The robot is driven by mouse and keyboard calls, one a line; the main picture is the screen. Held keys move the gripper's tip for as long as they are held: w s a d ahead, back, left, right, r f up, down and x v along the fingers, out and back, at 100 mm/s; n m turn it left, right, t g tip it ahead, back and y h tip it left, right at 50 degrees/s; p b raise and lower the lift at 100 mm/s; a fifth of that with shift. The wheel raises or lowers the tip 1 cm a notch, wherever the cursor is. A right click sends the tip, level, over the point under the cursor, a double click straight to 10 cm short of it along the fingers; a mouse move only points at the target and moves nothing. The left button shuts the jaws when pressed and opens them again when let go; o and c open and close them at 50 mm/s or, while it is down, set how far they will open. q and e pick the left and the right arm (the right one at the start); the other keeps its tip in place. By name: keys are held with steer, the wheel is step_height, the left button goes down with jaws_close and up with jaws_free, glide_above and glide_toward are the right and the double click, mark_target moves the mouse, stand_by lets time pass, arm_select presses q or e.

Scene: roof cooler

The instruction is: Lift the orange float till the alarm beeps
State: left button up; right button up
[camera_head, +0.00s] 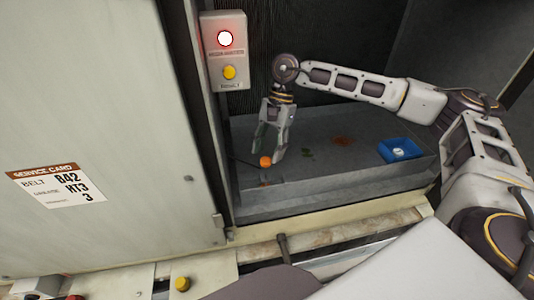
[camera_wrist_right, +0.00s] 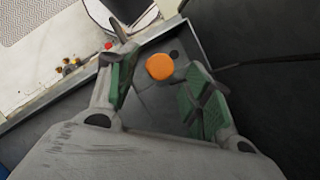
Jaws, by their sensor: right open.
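The orange float (camera_head: 265,161) is a small ball low in the grey basin, near its left end. My right gripper (camera_head: 267,150) points down over it with its fingers apart. In the right wrist view the float (camera_wrist_right: 160,67) shows between the two open fingers (camera_wrist_right: 158,85), apart from both as far as I can see. The alarm box (camera_head: 224,50) is on the post at the upper left, with a lit white lamp ringed in red (camera_head: 225,38) and a yellow button (camera_head: 229,72). My left gripper is not in view.
A large pale panel with a service card (camera_head: 56,186) stands at the left, close beside the basin.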

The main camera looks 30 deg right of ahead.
steer(key=shift+x, duration=1.15)
jaws_close()
